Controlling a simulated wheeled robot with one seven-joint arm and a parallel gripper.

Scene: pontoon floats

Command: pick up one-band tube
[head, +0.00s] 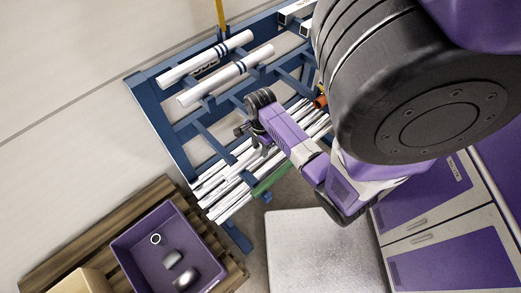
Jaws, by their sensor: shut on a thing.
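My gripper (258,150) is small in the head view, below my dark wrist, over the lower bay of the blue rack. It is shut on a white tube among the tubes there. My wrist and forearm hide much of that tube, and I cannot make out a band on it. Two white tubes lie apart in the upper bay. The upper one (192,66) and the lower one (212,86) each show dark bands toward their right ends, seemingly more than one.
Several white tubes (226,196) and a green one (271,179) lie in the blue rack (150,100). A purple bin (136,239) with a few small parts stands on a wooden pallet (88,222) at lower left. A purple-fronted cabinet (430,220) stands at right.

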